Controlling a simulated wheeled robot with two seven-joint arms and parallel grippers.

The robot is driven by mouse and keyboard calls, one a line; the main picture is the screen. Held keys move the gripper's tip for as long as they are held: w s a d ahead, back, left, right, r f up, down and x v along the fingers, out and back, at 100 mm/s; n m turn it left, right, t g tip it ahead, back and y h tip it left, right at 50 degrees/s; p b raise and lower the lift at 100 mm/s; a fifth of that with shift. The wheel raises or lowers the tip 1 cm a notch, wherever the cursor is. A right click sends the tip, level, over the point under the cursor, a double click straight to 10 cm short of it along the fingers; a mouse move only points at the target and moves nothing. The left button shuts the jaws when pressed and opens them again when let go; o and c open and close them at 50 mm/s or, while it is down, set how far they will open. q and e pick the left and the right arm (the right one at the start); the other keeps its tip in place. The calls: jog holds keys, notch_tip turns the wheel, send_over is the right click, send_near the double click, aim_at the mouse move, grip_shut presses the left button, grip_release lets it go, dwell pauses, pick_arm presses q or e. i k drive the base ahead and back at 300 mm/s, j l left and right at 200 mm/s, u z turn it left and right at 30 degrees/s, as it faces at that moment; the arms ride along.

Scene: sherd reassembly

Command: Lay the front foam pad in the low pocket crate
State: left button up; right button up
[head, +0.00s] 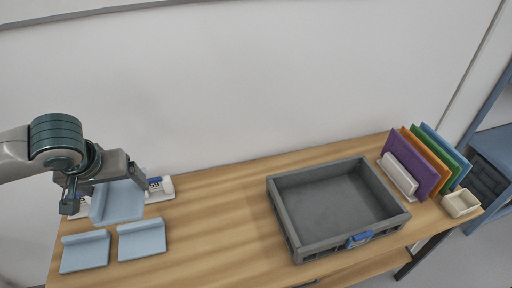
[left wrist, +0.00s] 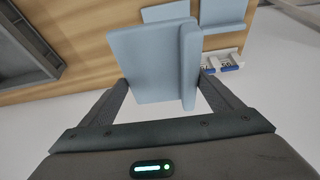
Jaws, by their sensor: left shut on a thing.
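My left gripper (head: 105,190) is shut on a pale blue foam pad (head: 120,203) with a raised ridge along one side. In the left wrist view this pad (left wrist: 150,62) sits between the two fingers (left wrist: 165,82), its ridge towards the right. Two similar pads lie flat on the table, a left one (head: 85,252) and a right one (head: 142,240). The low grey crate (head: 283,215) stands right of the table's middle, with a blue tag on its front; its visible floor is empty. A corner of it shows in the left wrist view (left wrist: 38,50). My right gripper is out of view.
A white holder (head: 160,190) with blue-marked items stands behind the pads, partly hidden by my arm. A rack of upright coloured panels (head: 432,160) and a small cream bin (head: 461,204) stand right of the crate. The wooden table (head: 222,215) is clear between pads and crate.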

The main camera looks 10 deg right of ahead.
aim_at(332, 210)
jog(key=i+l+z, duration=0.1)
jog(key=l+z, duration=0.25)
jog(key=i+l+z, duration=0.1)
jog(key=l+z, duration=0.25)
jog(key=i+l+z, duration=0.2)
jog(key=l+z, duration=0.15)
jog(key=l, duration=0.1)
